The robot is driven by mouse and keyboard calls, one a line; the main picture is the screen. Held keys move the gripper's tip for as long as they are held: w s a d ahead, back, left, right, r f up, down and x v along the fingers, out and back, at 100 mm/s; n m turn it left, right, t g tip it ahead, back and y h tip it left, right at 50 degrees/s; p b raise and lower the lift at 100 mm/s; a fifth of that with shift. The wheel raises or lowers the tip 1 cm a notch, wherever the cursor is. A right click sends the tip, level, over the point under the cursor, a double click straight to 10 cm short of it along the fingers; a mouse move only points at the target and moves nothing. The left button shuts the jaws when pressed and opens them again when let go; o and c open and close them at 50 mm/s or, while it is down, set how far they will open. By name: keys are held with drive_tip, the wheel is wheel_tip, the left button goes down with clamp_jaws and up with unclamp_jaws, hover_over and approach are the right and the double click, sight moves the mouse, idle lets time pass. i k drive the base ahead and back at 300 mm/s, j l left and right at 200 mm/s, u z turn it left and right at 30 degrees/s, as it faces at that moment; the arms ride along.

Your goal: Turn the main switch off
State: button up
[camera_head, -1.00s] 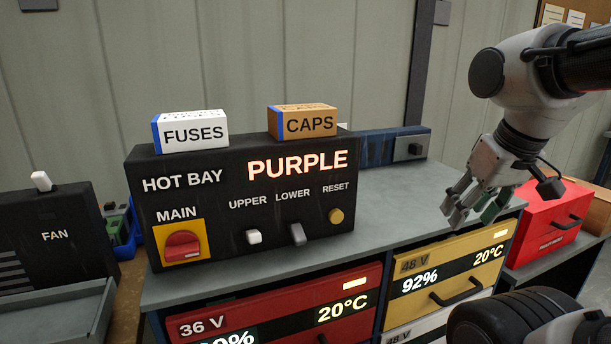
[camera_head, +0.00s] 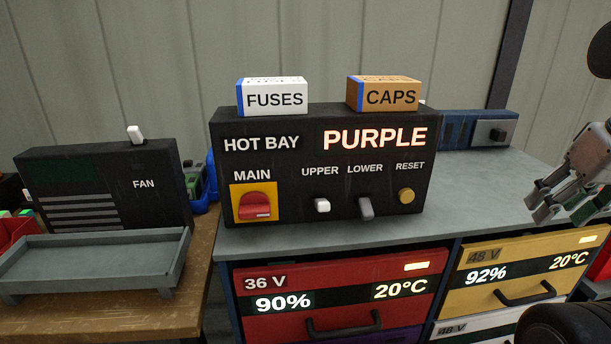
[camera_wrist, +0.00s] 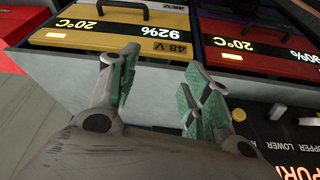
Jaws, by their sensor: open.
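The main switch (camera_head: 255,206) is a red rotary knob on a yellow plate under the word MAIN. It sits at the lower left of the black HOT BAY panel (camera_head: 310,185), which stands on the grey bench top. My gripper (camera_head: 590,205) is at the right edge of the head view, to the right of the panel and apart from it, partly cut off by the frame. In the wrist view my gripper (camera_wrist: 155,95) is open with green finger pads and nothing between them. The main switch is not visible in the wrist view.
White UPPER (camera_head: 321,205) and grey LOWER (camera_head: 366,208) levers and a yellow RESET button (camera_head: 406,195) share the panel. FUSES (camera_head: 273,97) and CAPS (camera_head: 388,95) boxes sit on top. A FAN box (camera_head: 110,185) and grey tray (camera_head: 95,260) stand left. Battery drawers (camera_head: 340,295) are below.

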sight(253, 204)
drive_tip(key=k+j+z, duration=0.7)
drive_tip(key=k, duration=0.2)
